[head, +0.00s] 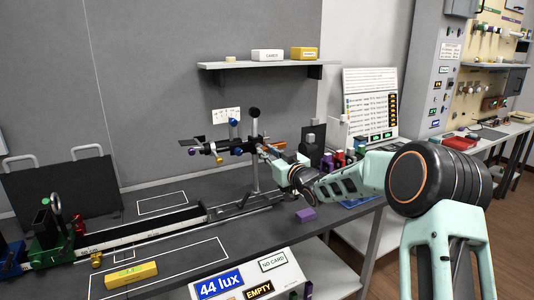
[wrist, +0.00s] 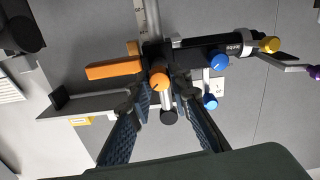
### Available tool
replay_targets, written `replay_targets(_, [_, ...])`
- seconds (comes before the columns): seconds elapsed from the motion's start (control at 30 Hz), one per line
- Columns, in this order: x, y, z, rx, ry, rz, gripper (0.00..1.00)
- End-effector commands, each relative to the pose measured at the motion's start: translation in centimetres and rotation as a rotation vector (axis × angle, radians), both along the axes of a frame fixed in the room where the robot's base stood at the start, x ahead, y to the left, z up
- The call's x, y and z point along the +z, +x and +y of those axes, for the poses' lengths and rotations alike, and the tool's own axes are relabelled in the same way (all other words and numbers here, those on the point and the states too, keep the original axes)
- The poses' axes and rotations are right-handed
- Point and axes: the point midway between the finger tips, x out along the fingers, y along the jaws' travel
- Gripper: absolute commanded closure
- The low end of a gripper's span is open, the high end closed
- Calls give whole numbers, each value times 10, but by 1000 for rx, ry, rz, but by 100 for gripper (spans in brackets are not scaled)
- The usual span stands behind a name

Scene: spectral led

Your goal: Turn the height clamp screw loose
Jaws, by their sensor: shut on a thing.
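The height clamp screw, seemingly the round orange knob (wrist: 159,82) with a dark pointer mark, sits on a black clamp body on the post in the wrist view. My gripper (wrist: 158,97) has its two fingers on either side of the knob and is shut on it. The exact contact at the fingertips is partly hidden. In the head view my gripper (head: 266,152) reaches the upright stand from the right and hides the knob. The metal post (head: 254,175) stands upright below the clamp.
An orange bar (wrist: 112,71) sticks out beside the knob. Blue knobs (wrist: 218,62) and a yellow knob (wrist: 271,44) sit along the cross arm. A wall shelf (head: 265,66) is above.

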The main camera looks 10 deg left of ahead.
Motion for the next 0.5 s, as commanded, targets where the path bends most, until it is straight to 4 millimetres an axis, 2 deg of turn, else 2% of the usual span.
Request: replay_targets(0.5, [-3,0,1,0,-80,-55,100])
